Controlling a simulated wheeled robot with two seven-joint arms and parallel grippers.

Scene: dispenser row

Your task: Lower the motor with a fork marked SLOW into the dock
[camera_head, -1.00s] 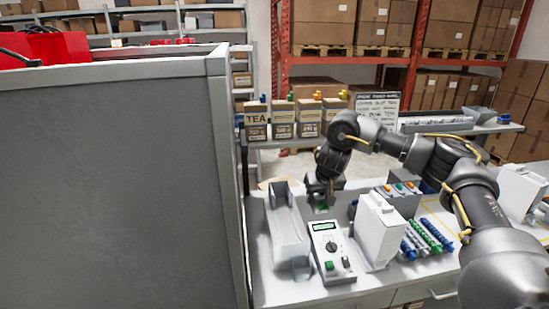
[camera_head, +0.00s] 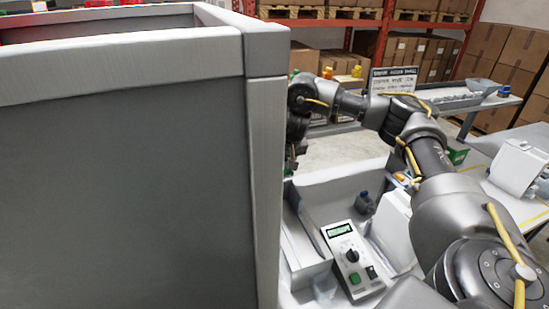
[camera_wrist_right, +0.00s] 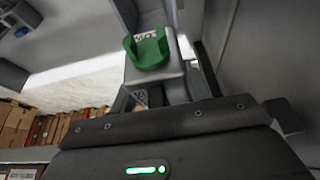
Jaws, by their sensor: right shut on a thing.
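My right gripper (camera_head: 293,150) is at the edge of a tall grey panel, which hides part of it in the head view. In the right wrist view the right gripper (camera_wrist_right: 158,92) is shut on a grey motor (camera_wrist_right: 158,76) with a green fork (camera_wrist_right: 148,50) on its end. The gripper appears to hold the motor above the bench. I cannot tell which part is the dock. My left gripper is not in view.
The tall grey panel (camera_head: 130,170) fills the left. A white channel-shaped holder (camera_head: 296,235), a control box (camera_head: 352,262) with display and dial, and a small dark part with a blue cap (camera_head: 364,203) are on the bench.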

